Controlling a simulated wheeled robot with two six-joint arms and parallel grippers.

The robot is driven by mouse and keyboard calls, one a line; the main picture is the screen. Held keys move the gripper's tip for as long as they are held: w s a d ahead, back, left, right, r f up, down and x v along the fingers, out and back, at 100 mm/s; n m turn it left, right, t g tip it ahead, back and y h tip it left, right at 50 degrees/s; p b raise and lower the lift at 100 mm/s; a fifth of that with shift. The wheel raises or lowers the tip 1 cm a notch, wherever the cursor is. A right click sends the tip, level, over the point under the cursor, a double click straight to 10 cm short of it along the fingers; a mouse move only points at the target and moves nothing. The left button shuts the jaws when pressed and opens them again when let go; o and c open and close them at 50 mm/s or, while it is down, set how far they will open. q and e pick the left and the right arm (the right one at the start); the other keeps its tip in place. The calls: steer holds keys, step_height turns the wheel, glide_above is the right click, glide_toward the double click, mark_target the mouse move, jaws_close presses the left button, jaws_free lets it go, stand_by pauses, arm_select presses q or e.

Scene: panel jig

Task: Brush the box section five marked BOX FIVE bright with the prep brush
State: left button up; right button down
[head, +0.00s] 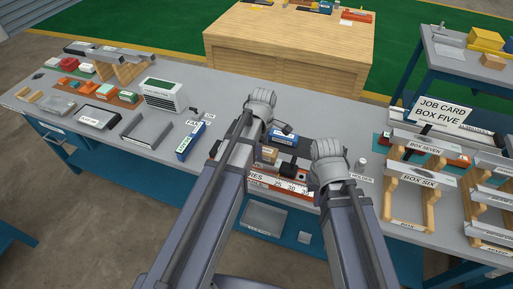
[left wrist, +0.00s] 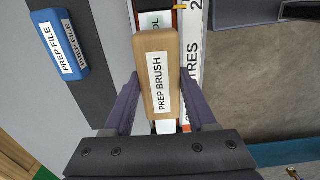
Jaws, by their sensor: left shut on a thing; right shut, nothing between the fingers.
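The prep brush (left wrist: 158,75) is a tan block with a white PREP BRUSH label, seen in the left wrist view. My left gripper (left wrist: 158,95) has its two fingers along both sides of it and is shut on it. In the head view my left gripper (head: 262,112) is over the middle of the bench, its fingertips mostly hidden by my arm. My right gripper (head: 330,165) is to its right, shut and empty, with its fingertips not clearly visible. The job card (head: 441,111) reads BOX FIVE. I cannot read BOX FIVE on any box section.
Box sections marked BOX SEVEN (head: 412,149) and BOX SIX (head: 418,180) rest on wooden stands at the right. The blue prep file (left wrist: 62,45) lies left of the brush. Several small items and trays fill the bench's left. A wooden crate (head: 290,50) stands behind.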

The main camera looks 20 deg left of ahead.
arm_select(q)
steer(key=shift+d+f, duration=0.1)
steer(key=shift+f, duration=0.1)
steer(key=shift+r, duration=0.1)
steer(key=shift+w+a, duration=0.15)
steer(key=shift+a, duration=1.6)
steer(key=shift+a, duration=0.1)
steer(key=shift+w+a, duration=0.1)
steer(key=shift+a, duration=1.4)
steer(key=shift+a, duration=0.1)
steer(key=shift+w+a, duration=0.15)
steer(key=shift+a, duration=1.45)
steer(key=shift+r, duration=0.1)
